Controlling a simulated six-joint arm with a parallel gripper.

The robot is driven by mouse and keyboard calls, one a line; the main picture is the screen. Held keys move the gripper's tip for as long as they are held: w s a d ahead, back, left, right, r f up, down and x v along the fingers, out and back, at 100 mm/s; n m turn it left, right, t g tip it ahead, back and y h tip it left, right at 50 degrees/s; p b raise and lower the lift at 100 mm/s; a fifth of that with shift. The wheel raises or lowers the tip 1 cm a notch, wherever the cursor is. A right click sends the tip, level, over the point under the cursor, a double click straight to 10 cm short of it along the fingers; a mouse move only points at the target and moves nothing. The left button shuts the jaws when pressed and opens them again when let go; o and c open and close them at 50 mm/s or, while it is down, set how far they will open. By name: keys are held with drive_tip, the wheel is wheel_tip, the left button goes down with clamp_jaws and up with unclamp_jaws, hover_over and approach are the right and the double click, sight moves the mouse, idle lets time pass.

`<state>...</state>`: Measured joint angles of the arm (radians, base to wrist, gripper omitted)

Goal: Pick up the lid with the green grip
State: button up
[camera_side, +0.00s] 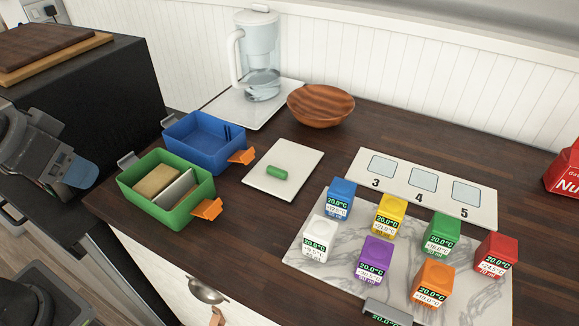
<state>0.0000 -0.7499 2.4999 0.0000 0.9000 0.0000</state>
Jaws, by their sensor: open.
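The lid (301,160) is a flat white square lying on the dark wooden counter near the middle of the side view. Its green grip (277,173) is a short cylinder on top. My gripper (75,175) is at the left edge, dark grey with a blue tip, only partly in view. It is open, with nothing seen in it, and well left of the lid, beyond the boxes.
A green box (140,206) holding a tan and a whitish block and an empty-looking blue box (190,117), both with orange clips, stand left of the lid. A wooden bowl (320,121) and pitcher (259,55) stand behind. Several coloured cubes cover a marble board (325,279) at right.

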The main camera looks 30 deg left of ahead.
drive_tip(key=shift+c, duration=0.4)
drive_tip(key=shift+c, duration=0.5)
drive_tip(key=w+d+r+n+g, duration=0.25)
drive_tip(key=w+r+n, duration=0.25)
drive_tip(key=w, duration=0.4)
drive_tip(key=n+g, duration=0.3)
drive_tip(key=n, duration=1)
hover_over(282, 171)
wheel_tip(282, 171, down, 8)
drive_tip(key=f, duration=0.8)
drive_tip(key=shift+s+d, duration=0.25)
drive_tip(key=shift+s, duration=0.1)
drive_tip(key=shift+w+a+f, duration=0.1)
drive_tip(key=shift+w+f, duration=0.05)
drive_tip(key=shift+f, duration=1.25)
drive_tip(key=shift+w+a+f, duration=0.1)
drive_tip(key=shift+w+f, duration=0.05)
drive_tip(key=shift+f, duration=1.2)
